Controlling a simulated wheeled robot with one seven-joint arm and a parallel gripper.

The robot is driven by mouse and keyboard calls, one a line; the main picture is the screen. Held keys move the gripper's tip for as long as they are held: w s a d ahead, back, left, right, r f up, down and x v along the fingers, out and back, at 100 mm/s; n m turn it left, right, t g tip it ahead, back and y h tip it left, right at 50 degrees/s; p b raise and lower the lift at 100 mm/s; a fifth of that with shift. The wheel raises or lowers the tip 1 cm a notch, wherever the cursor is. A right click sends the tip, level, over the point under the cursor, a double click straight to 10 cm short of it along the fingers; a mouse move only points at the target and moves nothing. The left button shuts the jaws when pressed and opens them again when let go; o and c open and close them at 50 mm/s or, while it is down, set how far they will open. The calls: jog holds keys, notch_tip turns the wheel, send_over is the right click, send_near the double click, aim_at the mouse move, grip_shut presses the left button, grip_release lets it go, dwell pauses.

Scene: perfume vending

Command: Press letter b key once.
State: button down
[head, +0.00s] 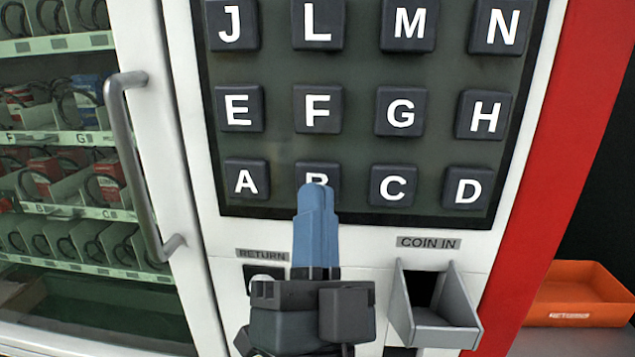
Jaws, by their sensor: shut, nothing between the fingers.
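The letter B key (318,169) is a dark square key in the bottom row of the keypad, between the A key (245,180) and the C key (393,186). Its lower part is hidden behind my blue fingertips, and only the top of its white letter shows. My gripper (316,190) is shut and empty, pointing up and forward with its tips in front of the B key. I cannot tell whether the tips touch the key.
Below are a return slot (264,272) and a protruding coin chute (435,310). A grey door handle (140,165) stands out at left. An orange bin (580,295) sits at right.

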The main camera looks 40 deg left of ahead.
jog(key=shift+w, duration=0.1)
jog(key=shift+w+a+b, duration=0.2)
jog(key=shift+w+b, duration=0.05)
jog(key=shift+b, duration=0.15)
jog(key=shift+w+a+b, duration=0.25)
jog(key=shift+w+b, duration=0.15)
dwell(0.8)
jog(key=shift+s, duration=0.15)
jog(key=shift+s+d+p, duration=0.45)
jog(key=shift+s+p, duration=0.15)
jog(key=shift+p, duration=0.25)
